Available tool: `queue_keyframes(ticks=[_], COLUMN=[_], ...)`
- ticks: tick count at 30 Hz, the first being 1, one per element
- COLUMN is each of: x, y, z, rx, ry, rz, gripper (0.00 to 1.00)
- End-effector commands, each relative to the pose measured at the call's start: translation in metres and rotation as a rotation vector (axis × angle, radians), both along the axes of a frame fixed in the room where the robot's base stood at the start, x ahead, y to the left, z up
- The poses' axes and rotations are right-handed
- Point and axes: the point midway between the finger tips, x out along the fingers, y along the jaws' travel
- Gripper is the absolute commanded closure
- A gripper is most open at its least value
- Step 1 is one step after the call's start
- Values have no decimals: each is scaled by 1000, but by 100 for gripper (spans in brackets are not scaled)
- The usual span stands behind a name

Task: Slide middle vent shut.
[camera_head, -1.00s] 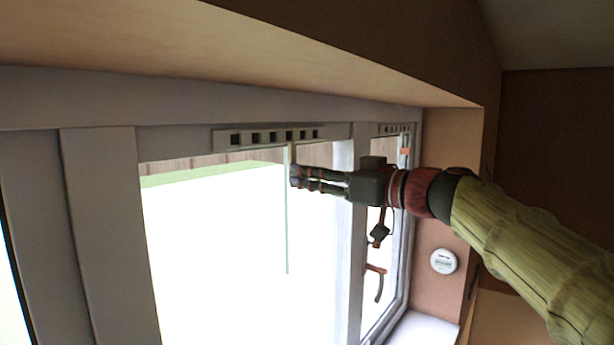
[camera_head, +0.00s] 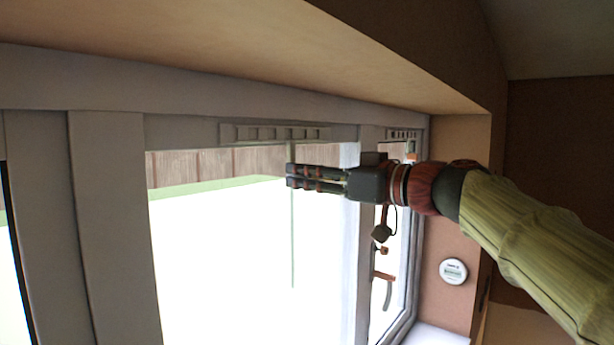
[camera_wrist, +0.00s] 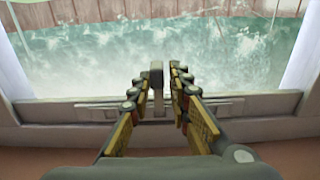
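The middle vent (camera_head: 240,132) is a long grey slotted strip on the top frame of the large window. Its slots look pale grey and filled, with no dark holes showing. My gripper (camera_head: 288,176) is just below the vent in the head view, pointing left. In the wrist view the strip (camera_wrist: 90,111) runs across behind my fingers. A grey upright tab (camera_wrist: 157,78) on it stands between my two fingers (camera_wrist: 160,80). The fingers are partly apart, with a gap visible at least on the right of the tab. Contact on the left is unclear.
A second slotted vent (camera_head: 402,134) is on the narrower window at the right, partly behind my arm. A red-brown window handle (camera_head: 386,288) hangs there. A round white device (camera_head: 453,271) is on the side wall. The wooden reveal (camera_head: 330,70) overhangs above.

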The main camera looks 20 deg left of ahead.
Motion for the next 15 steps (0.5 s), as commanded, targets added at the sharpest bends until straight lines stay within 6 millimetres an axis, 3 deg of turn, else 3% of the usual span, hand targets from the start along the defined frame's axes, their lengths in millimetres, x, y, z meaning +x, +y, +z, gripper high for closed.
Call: queue_keyframes(ticks=[6, 15], x=[0, 0], y=[0, -2], z=[1, 1], rx=[1, 1], ry=[0, -2], rz=[0, -2], gripper=[68, 68])
